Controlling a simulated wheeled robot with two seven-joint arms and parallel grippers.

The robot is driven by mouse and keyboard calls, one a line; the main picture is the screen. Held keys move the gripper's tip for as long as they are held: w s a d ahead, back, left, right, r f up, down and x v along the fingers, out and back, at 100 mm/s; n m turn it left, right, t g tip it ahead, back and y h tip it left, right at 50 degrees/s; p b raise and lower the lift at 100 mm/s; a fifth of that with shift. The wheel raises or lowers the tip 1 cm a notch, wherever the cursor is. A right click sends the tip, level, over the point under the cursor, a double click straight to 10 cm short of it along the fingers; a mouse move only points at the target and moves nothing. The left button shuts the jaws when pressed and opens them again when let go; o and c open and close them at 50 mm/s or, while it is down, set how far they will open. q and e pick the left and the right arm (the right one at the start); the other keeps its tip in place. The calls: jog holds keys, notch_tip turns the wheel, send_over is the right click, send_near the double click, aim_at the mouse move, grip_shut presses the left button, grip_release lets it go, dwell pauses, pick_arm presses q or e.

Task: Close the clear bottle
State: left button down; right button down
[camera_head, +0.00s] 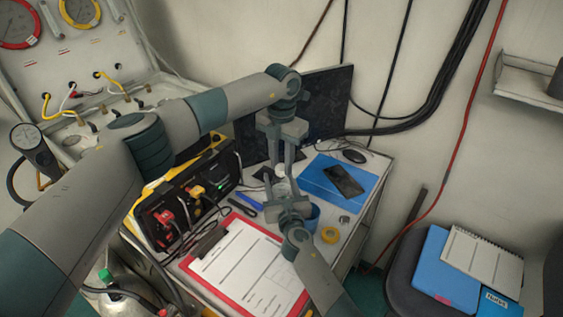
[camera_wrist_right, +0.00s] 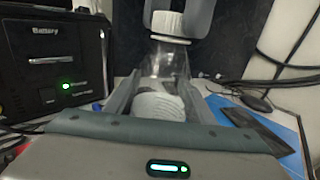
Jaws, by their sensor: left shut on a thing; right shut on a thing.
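The clear bottle (camera_wrist_right: 166,66) stands upright in the right wrist view, with a white ribbed cap (camera_wrist_right: 168,24) at its top. In the head view the small white cap (camera_head: 280,170) shows between my two grippers. My left gripper (camera_head: 279,163) comes from above and is shut on the cap, its fingers either side of it. My right gripper (camera_head: 287,195) is below, shut on the bottle's lower part. A white ribbed shape (camera_wrist_right: 160,106) shows between the right fingers; I cannot tell what it is. Whether the cap is fully seated is unclear.
A black battery box (camera_head: 190,195) stands left of the grippers. A red clipboard (camera_head: 223,284) lies in front. A black phone (camera_head: 343,180) lies on a blue folder (camera_head: 313,179) behind.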

pick_arm(q)
jog(key=c, duration=1.3)
grip_release()
jog(key=shift+r, duration=0.15)
notch_tip(320, 180, up, 12)
pick_arm(e)
jog(key=c, duration=0.7)
grip_release()
jog(key=shift+c, duration=0.2)
jog(key=shift+s, duration=0.1)
